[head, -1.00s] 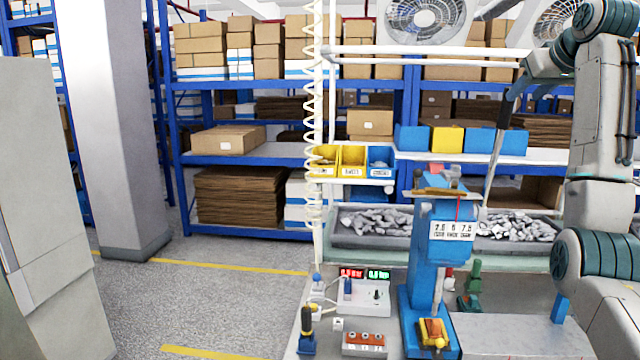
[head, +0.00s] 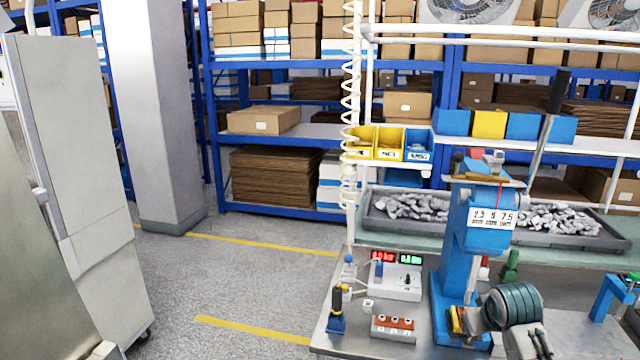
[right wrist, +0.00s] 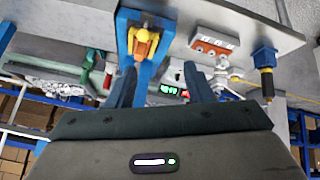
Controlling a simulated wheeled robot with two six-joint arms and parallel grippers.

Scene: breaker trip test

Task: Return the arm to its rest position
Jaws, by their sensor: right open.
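My right arm (head: 515,305) is folded low at the bottom right of the head view, in front of the blue lever press (head: 455,270). My right gripper (right wrist: 160,88) shows in the right wrist view with its two dark blue fingers apart and nothing between them. The press's long lever (head: 545,130) with its black handle stands tilted up to the right, clear of my arm. My left gripper is in neither view.
On the bench (head: 340,342) stand a white box with red and green displays (head: 398,277), an orange-topped block (head: 393,328) and a blue-based tool (head: 336,312). A grey tray (head: 375,222) of metal pieces lies behind. A grey cabinet (head: 80,150) stands left; open floor lies between.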

